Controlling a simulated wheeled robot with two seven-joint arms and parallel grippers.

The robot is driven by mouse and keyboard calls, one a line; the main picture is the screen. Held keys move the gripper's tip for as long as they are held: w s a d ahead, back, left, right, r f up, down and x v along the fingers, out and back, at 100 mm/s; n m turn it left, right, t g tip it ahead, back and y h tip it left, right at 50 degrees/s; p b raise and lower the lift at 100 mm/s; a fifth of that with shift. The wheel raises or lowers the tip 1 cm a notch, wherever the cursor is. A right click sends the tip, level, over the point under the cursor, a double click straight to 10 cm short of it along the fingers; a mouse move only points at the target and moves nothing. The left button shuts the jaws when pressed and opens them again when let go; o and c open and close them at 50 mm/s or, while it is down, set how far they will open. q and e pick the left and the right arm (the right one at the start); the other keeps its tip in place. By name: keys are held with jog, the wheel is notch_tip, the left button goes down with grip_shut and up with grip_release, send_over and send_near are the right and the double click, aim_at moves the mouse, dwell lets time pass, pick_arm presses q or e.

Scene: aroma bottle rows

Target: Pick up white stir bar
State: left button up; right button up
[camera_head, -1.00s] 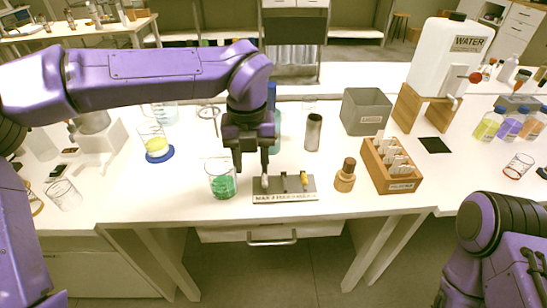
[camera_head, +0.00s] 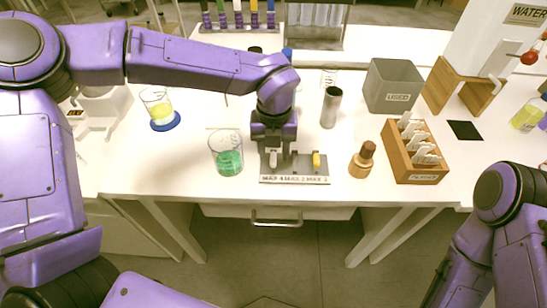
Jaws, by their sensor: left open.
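The white stir bar (camera_head: 273,160) stands at the left end of a small grey labelled holder (camera_head: 300,180) near the table's front edge. It is small and partly hidden by my left gripper (camera_head: 274,161). The left gripper points straight down over this end of the holder, with its open fingers on either side of the bar. I cannot tell whether they touch it. A yellow piece (camera_head: 316,160) stands at the right of the holder. The middle of the holder is partly covered by the gripper. Only my right arm's links show at lower right; its gripper is out of view.
A beaker of green liquid (camera_head: 229,162) stands close left of the holder. A brown bottle (camera_head: 362,160) and a wooden box (camera_head: 415,175) stand to the right. A metal cylinder (camera_head: 331,108) and a grey bin (camera_head: 392,88) are behind. A yellow-liquid beaker (camera_head: 158,105) is at left.

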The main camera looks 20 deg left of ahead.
pick_arm(q)
jog(key=shift+f, duration=0.15)
grip_shut()
